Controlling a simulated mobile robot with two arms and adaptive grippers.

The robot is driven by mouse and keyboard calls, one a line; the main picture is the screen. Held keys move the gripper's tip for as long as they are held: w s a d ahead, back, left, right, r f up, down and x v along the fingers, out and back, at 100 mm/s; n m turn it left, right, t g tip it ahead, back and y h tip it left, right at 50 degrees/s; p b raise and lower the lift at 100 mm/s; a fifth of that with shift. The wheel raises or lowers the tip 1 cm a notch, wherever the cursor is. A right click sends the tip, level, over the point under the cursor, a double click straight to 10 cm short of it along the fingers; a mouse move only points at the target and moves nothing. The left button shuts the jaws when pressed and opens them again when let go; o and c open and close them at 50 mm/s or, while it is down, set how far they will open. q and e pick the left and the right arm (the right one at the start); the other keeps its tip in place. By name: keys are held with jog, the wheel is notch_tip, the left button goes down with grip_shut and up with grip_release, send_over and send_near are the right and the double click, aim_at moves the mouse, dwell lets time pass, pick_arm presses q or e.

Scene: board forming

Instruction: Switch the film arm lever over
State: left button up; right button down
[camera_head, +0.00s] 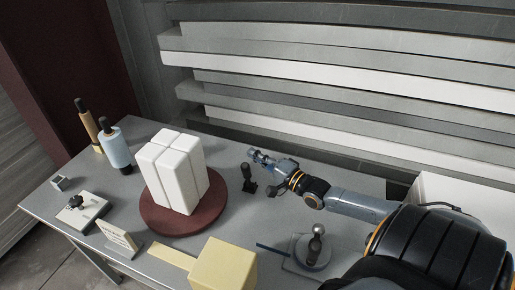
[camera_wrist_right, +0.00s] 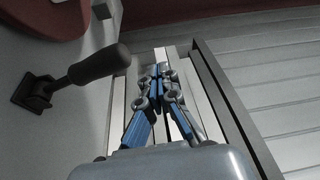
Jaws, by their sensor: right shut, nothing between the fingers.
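The black lever (camera_head: 248,180) stands on the grey table just right of the turntable. In the right wrist view the lever (camera_wrist_right: 98,66) has a thick rounded handle, tilted to the right, on a small black base (camera_wrist_right: 34,93). My right gripper (camera_head: 254,155) reaches in from the right and is just behind the lever's top. In the right wrist view my right gripper (camera_wrist_right: 160,70) has its blue-grey fingers shut and empty, to the right of the handle tip and apart from it. My left gripper is not in view.
White blocks (camera_head: 172,177) stand on a dark red turntable (camera_head: 183,221). A yellow block (camera_head: 224,266) and a grey device with a knob (camera_head: 313,248) are at the front. Rollers (camera_head: 115,150) stand at the left. Stacked boards (camera_head: 330,75) rise behind the table.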

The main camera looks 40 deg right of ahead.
aim_at(248, 175)
notch_tip(248, 175, up, 4)
jog(key=s+d+f+n+g+y+b, duration=0.45)
jog(key=d+f+n+y+b, duration=0.4)
jog(key=d+b, duration=0.4)
jog(key=w+a+f+p, duration=0.1)
jog(key=w+a, duration=0.4)
jog(key=a, duration=0.6)
jog(key=shift+w+f+m+g+p, duration=0.25)
jog(key=shift+w+m+g+p, duration=0.1)
jog(key=shift+g, duration=0.1)
